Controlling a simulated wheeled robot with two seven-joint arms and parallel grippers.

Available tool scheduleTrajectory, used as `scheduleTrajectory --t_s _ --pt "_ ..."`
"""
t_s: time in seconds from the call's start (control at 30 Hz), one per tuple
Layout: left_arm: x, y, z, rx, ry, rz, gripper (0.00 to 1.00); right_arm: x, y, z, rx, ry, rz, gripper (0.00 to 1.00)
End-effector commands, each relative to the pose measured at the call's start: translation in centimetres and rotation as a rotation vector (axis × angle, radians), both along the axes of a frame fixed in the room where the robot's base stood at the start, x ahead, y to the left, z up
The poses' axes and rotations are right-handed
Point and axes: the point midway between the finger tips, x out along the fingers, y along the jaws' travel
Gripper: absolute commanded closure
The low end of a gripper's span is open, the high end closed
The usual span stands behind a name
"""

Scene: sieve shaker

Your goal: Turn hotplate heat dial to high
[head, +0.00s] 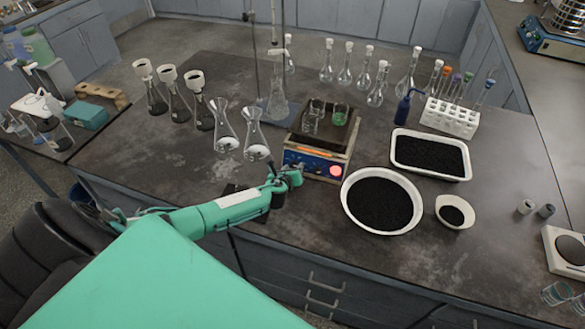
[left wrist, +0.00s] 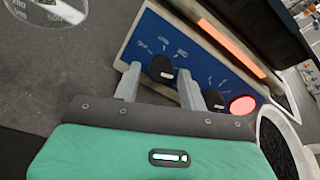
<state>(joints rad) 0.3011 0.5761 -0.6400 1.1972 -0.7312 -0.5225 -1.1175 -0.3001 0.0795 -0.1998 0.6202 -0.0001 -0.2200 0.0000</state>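The hotplate (head: 318,160) stands near the table's front edge, with a blue front panel, an orange strip and a lit red round light (left wrist: 243,105). Two black dials sit on the panel: one dial (left wrist: 162,68) with printed labels around it, and another dial (left wrist: 214,100) nearer the red light. The labels are too small to read surely. My left gripper (head: 286,172) is at the panel's left part. In the left wrist view its two fingers (left wrist: 158,76) stand apart on either side of the first dial, with visible gaps. My right gripper is out of view.
Beakers (head: 313,117) stand on the hotplate. Two conical flasks (head: 256,142) stand close left of it. A round white dish of black grains (head: 382,201) lies close to the right, with a rectangular tray (head: 431,154) behind.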

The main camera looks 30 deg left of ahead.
Motion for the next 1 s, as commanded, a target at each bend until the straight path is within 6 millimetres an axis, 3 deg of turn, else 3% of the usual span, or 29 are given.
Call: scheduleTrajectory --t_s 0.47,1.0 --pt "-0.6 -0.1 0.5 0.0 -0.004 0.001 0.51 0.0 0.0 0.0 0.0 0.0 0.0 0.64" --pt "-8.1 -2.2 3.4 -0.002 -0.001 -0.001 0.51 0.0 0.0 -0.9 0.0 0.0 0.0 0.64"
